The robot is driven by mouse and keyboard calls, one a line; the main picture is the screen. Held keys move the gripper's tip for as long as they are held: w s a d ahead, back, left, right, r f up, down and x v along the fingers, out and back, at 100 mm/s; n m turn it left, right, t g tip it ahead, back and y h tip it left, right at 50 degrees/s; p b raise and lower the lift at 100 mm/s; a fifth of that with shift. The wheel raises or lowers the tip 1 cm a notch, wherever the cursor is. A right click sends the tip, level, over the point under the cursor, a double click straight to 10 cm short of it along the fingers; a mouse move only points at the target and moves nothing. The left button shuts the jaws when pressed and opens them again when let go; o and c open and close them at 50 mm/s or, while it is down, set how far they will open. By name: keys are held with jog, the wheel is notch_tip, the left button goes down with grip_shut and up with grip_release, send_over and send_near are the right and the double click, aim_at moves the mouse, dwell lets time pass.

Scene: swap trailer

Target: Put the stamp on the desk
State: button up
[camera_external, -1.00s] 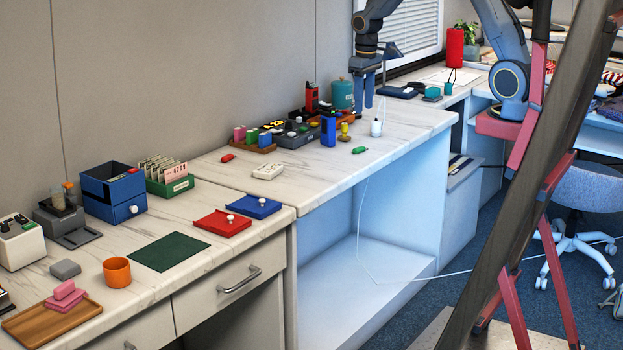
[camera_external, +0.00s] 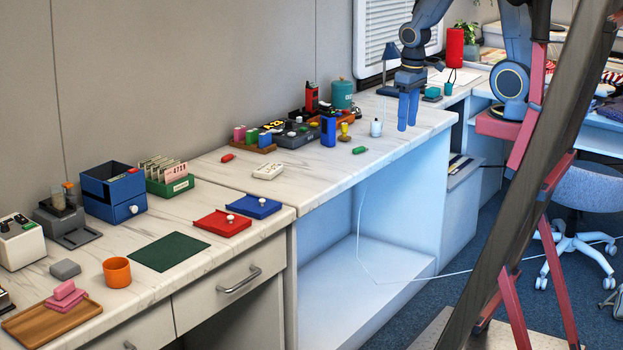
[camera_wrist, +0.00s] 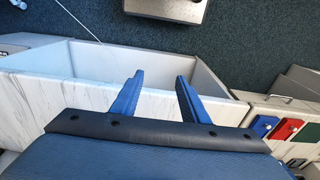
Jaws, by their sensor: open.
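My gripper (camera_external: 408,112) is open and empty, fingers pointing down, near the right front edge of the far counter section. In the wrist view its two blue fingers (camera_wrist: 160,80) are apart with nothing between them. A small yellow knobbed piece (camera_external: 344,131) stands on the counter left of my gripper, beside a blue upright block (camera_external: 328,131); it looks like a stamp, but it is too small to be sure. The marble-topped desk (camera_external: 300,187) runs along the wall. No stamp shows clearly in the wrist view.
A white bottle (camera_external: 376,128) stands just left of my gripper, with a green piece (camera_external: 359,150) nearby. A blue desk lamp (camera_external: 390,70) stands behind. Red (camera_external: 222,223) and blue (camera_external: 256,207) trays and a green mat (camera_external: 169,251) lie nearer the camera.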

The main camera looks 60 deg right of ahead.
notch_tip(320, 180, up, 5)
jog(key=n+t+y+b, duration=0.2)
jog(key=t, duration=1.1)
send_over(344, 132)
jog(key=s+d, duration=0.3)
jog(key=shift+g, duration=0.3)
jog(key=f, duration=1.7)
jog(key=shift+s+a+f, duration=0.1)
jog(key=shift+a+f, duration=0.2)
jog(key=shift+a, duration=0.1)
jog(key=shift+a+p+x, duration=0.15)
jog(key=shift+p+x, duration=0.35)
jog(key=shift+x, duration=1.45)
jog(key=shift+a+p+x, duration=0.15)
jog(key=shift+p+x, duration=0.35)
jog(key=shift+x, duration=1.5)
jog(key=shift+c, duration=0.2)
jog(key=shift+r, duration=0.1)
grip_shut()
